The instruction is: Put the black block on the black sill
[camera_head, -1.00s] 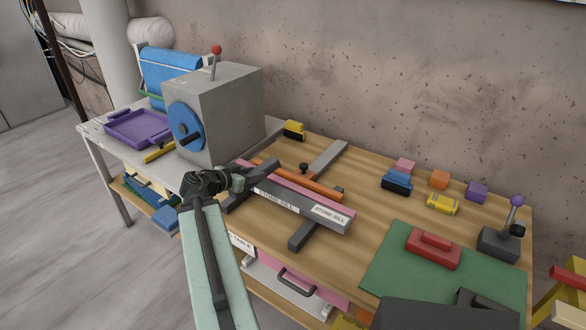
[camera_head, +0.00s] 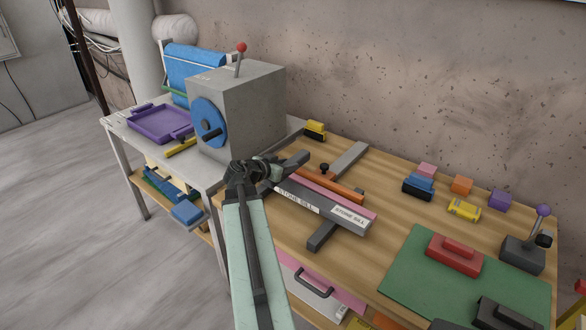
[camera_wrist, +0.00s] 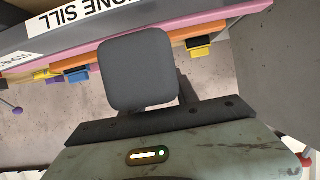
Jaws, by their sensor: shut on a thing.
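The black block (camera_head: 297,158) is a dark grey bar at the end of my gripper (camera_head: 276,166) in the head view. In the wrist view the block (camera_wrist: 138,70) shows as a rounded dark square in front of my gripper. My gripper is shut on it; the fingertips are mostly hidden. The black sill (camera_head: 327,213) is a dark strip with white "STONE SILL" labels at the table's front. The sill also shows across the top of the wrist view (camera_wrist: 145,11). The block is near the sill's left end; I cannot tell whether they touch.
Pink (camera_head: 330,192) and orange (camera_head: 335,186) strips lie beside the sill. A grey box machine (camera_head: 250,110) with a blue disc stands close behind my gripper. Several small coloured blocks are at the back right. A red handled piece (camera_head: 454,255) lies on a green mat (camera_head: 405,280).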

